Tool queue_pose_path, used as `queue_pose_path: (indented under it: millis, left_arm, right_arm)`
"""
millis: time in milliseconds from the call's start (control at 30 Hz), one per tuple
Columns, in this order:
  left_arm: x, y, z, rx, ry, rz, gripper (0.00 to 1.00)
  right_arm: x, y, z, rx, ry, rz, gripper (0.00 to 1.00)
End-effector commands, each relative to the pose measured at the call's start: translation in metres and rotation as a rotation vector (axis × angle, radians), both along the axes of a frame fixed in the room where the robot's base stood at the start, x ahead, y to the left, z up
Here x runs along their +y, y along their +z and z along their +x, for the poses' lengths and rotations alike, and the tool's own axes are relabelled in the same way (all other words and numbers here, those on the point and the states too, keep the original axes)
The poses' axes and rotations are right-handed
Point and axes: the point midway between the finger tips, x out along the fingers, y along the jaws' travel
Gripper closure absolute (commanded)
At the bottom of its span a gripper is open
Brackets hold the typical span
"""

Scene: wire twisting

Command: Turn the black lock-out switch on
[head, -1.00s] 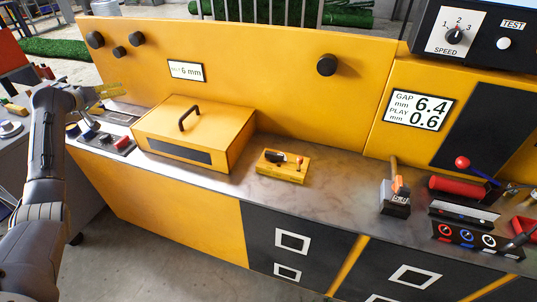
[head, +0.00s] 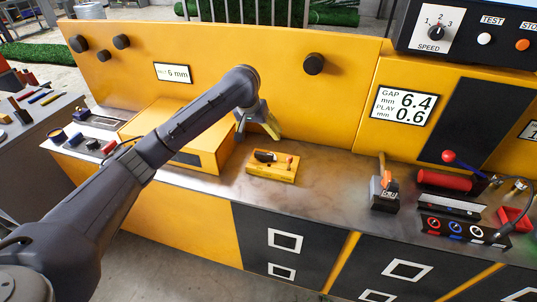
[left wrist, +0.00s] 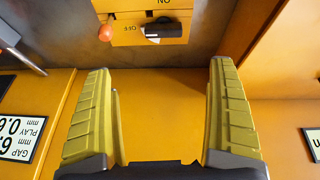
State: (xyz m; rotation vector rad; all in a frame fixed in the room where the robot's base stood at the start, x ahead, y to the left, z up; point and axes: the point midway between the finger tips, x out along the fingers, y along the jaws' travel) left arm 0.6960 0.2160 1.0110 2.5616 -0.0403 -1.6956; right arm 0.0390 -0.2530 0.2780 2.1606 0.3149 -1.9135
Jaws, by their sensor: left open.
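The black lock-out switch (head: 265,156) sits on a small yellow block (head: 272,175) on the metal worktop, beside a small red-tipped lever (head: 289,161). In the left wrist view the black switch (left wrist: 163,30) lies crosswise near the top, right of the upside-down OFF label, with an ON label above it. The red-orange knob (left wrist: 106,32) is to its left. My left gripper (head: 257,130) is open and empty, behind and above the block, near the yellow back panel. Its two yellow fingers (left wrist: 164,110) are wide apart, with the switch beyond their tips. My right gripper is not in view.
A yellow box (head: 165,120) stands left of the block, partly hidden by my left arm. An orange-handled device (head: 384,193), a red cylinder (head: 444,181) and a coloured-ring panel (head: 458,229) stand to the right. The worktop (head: 335,180) between is clear.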

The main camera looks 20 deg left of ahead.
Motion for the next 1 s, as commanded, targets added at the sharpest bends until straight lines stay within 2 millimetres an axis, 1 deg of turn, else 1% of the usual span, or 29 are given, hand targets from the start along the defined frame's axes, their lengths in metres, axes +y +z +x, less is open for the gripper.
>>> queue_pose_path:
  millis: [67, 167, 267, 367, 467, 1000]
  left_arm:
    - [-0.001, 0.010, -0.009, 0.001, -0.020, 0.037, 0.09]
    - [0.000, 0.014, -0.015, 0.006, -0.033, 0.064, 0.09]
    - [-0.001, 0.013, -0.017, 0.009, -0.037, 0.073, 0.09]
    - [-0.002, 0.004, -0.014, 0.011, -0.039, 0.073, 0.09]
    - [-0.002, -0.010, -0.009, 0.013, -0.037, 0.071, 0.09]
    - [-0.002, -0.099, 0.028, 0.012, -0.036, 0.072, 0.09]
  right_arm:
    - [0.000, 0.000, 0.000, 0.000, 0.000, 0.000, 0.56]
    - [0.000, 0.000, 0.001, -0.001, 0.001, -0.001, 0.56]
    - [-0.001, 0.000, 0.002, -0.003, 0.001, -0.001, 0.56]
    - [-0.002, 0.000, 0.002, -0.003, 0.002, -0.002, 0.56]
    - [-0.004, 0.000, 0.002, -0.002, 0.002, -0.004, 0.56]
    - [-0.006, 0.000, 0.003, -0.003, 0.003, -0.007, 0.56]
